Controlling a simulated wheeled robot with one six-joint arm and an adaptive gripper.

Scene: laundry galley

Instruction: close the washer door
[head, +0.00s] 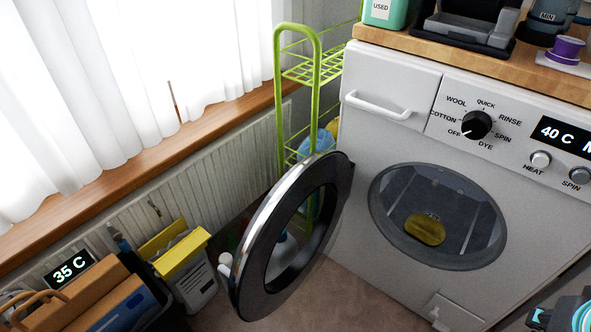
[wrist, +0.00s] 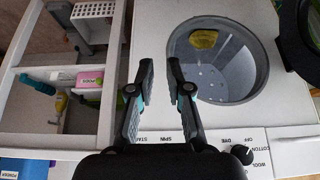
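The white washer (head: 350,190) stands at the right in the head view. Its round door (head: 257,250), with a chrome rim and dark inner ring, hangs wide open on the left of the drum opening (head: 438,217). A yellow item (head: 424,230) lies inside the drum. In the wrist view, which is turned upside down, the opening (wrist: 225,80) is right of centre and part of the dark door (wrist: 300,45) shows at the right edge. My gripper (wrist: 161,66) is open and empty in front of the washer, apart from the door. A white handle (head: 225,265) shows at the door's left edge.
A green wire rack (head: 314,90) stands behind the door beside the washer. Boxes (head: 100,290) and a yellow-lidded container (head: 180,250) stand by the radiator. In the wrist view, open shelves (wrist: 60,100) hold bottles at the left. Floor (head: 350,290) is clear between door and washer.

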